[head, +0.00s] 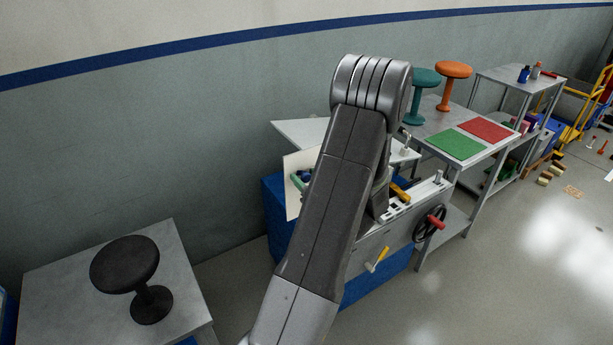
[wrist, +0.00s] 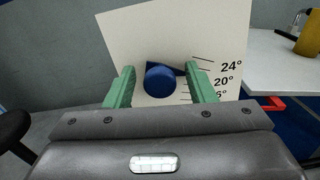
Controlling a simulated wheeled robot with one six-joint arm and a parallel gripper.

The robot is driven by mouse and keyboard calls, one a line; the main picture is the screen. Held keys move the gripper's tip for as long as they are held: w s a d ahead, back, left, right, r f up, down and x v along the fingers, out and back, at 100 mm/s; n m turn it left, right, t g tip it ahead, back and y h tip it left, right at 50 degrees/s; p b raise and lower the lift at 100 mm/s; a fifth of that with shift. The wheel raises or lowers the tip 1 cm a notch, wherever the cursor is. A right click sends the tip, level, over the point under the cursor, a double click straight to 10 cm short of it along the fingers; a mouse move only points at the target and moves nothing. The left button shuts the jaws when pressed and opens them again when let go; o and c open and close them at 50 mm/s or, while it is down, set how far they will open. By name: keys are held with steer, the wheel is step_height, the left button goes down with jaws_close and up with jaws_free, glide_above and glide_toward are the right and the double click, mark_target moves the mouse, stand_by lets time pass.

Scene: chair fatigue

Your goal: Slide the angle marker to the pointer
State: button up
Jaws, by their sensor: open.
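The angle marker, a round blue knob (wrist: 160,77) with a dark pointed tip on its right side, sits on a white scale board (wrist: 135,35). The board's printed lines read 24° and 20°, with a lower figure partly hidden. The tip lies near the lines between these figures. My gripper (wrist: 161,88) is open, with one green finger on each side of the knob and visible gaps. In the head view the board (head: 292,206) shows left of my arm, which hides most of it. A red part (wrist: 272,103) shows right of the board; I cannot tell whether it is the pointer.
A bench fixture with a handwheel (head: 430,224) stands right of my arm. A black stool (head: 125,264) is on a grey table at left. Teal and orange stools and green and red mats (head: 456,145) are on the table behind. A yellow cylinder (wrist: 309,36) stands at right.

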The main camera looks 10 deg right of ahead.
mark_target(295, 189)
jaws_close()
steer(key=shift+n, duration=0.9)
steer(key=f+b, duration=0.2)
steer(key=b, duration=0.1)
steer(key=a+f+b, duration=0.1)
steer(key=f+b, duration=0.3)
steer(key=b, duration=0.1)
steer(key=shift+s+a+b, duration=0.3)
steer(key=shift+a, duration=0.05)
jaws_free()
steer(key=b+v, duration=0.1)
steer(key=v, duration=1.2)
steer(key=shift+s+b, duration=0.4)
steer(key=shift+w+d, duration=0.1)
